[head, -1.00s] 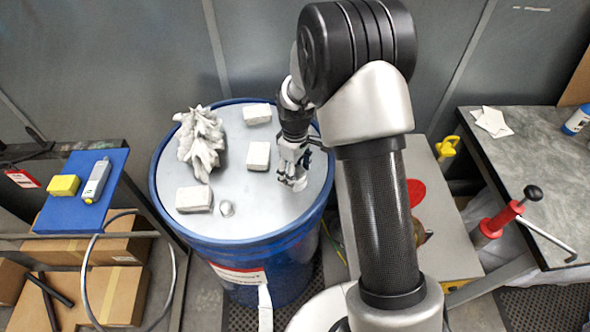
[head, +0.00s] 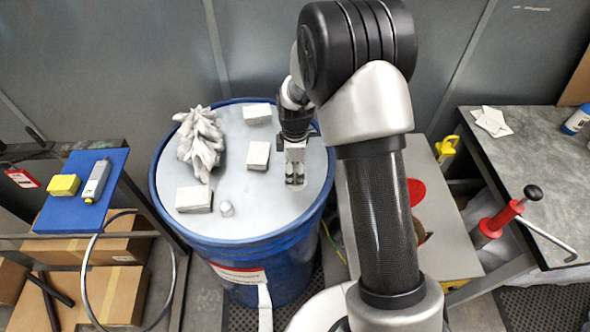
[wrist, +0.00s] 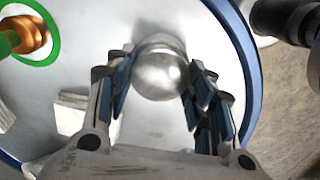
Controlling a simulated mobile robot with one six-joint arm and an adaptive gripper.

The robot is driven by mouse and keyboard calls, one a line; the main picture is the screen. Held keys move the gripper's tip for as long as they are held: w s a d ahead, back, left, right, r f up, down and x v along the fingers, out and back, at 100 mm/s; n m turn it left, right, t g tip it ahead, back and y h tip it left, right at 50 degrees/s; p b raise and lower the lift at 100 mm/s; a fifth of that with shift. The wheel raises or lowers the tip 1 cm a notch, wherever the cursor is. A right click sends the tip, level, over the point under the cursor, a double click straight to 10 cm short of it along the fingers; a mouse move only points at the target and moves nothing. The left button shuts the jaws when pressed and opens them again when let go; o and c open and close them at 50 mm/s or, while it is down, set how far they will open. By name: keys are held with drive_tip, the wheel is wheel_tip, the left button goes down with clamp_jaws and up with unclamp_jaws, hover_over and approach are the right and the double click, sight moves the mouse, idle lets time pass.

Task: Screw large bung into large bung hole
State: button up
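A rounded, shiny metal bung (wrist: 162,72) lies between my fingers in the wrist view, close to the lid. My gripper (wrist: 162,85) has blue-padded fingers on both sides of it. The pads are very near its sides; I cannot tell whether they press on it. In the head view my gripper (head: 295,182) points down over the right part of the drum's grey lid (head: 235,145), and the bung is hidden there. I cannot make out a hole under the bung. A green ring with a copper-coloured part (wrist: 32,36) shows at the upper left of the wrist view.
The blue drum (head: 290,240) carries a crumpled white piece (head: 200,143), several pale blocks (head: 194,199) and a small grey knob (head: 227,209).

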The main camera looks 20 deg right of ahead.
drive_tip(key=c, duration=0.4)
drive_tip(key=m, duration=0.4)
drive_tip(key=shift+m, duration=0.3)
drive_tip(key=shift+f+m, duration=0.1)
drive_tip(key=shift+m, duration=0.4)
drive_tip(key=m, duration=0.3)
drive_tip(key=shift+m, duration=0.3)
drive_tip(key=m, duration=0.3)
drive_tip(key=shift+m, duration=0.8)
